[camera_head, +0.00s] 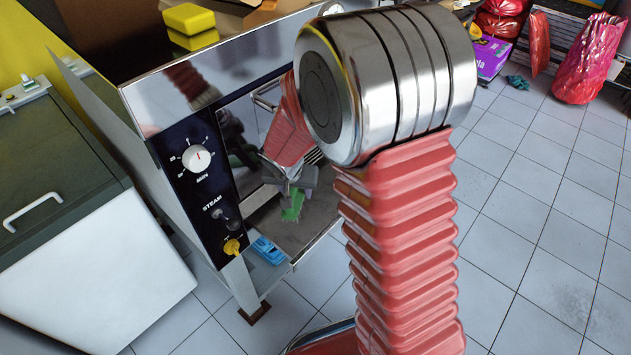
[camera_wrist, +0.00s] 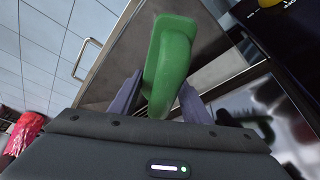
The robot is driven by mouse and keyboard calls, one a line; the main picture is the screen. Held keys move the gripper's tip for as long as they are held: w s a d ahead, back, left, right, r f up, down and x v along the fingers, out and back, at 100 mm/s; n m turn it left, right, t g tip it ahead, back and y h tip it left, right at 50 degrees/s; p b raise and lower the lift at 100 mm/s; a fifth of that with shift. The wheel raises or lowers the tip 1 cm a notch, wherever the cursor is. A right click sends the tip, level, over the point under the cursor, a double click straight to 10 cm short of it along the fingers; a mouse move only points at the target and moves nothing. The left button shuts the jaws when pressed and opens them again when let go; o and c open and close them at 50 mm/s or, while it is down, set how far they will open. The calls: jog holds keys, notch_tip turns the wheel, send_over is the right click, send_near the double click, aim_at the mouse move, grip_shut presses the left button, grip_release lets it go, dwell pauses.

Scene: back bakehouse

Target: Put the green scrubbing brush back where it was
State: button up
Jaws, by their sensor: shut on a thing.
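The green scrubbing brush (camera_wrist: 170,58) is in my gripper (camera_wrist: 160,98), between its two grey fingers in the wrist view. It points away from the gripper. In the head view the brush (camera_head: 293,205) shows small and partly hidden below my gripper (camera_head: 290,188), in front of the steel oven's lower front. My arm hides part of that area. Whether the brush touches any surface I cannot tell.
The oven has a control panel with a white dial (camera_head: 196,158) and a yellow knob (camera_head: 232,246). A blue object (camera_head: 268,250) lies low beneath it. A yellow sponge (camera_head: 188,18) sits on top. A white chest (camera_head: 90,270) stands left; tiled floor (camera_head: 540,210) is open at right.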

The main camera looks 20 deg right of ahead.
jog(key=shift+w+d+r+n+y, duration=0.1)
jog(key=shift+w+r+n+y, duration=0.1)
jog(key=shift+r+n, duration=0.45)
jog(key=shift+w+d+r+n+y, duration=0.1)
jog(key=shift+w+r+n, duration=0.1)
jog(key=shift+r+n, duration=0.4)
jog(key=shift+w+a+r+n+t+y, duration=0.1)
jog(key=shift+w+r+n+y, duration=0.15)
jog(key=shift+r+n, duration=0.4)
jog(key=shift+w+a+r+n+t+y, duration=0.1)
jog(key=shift+w+r+n+y, duration=0.25)
jog(key=shift+r, duration=0.55)
jog(key=shift+w+r+n+t+y, duration=0.1)
jog(key=shift+w+r+n, duration=0.05)
jog(key=shift+r+n, duration=0.5)
jog(key=shift+r, duration=0.1)
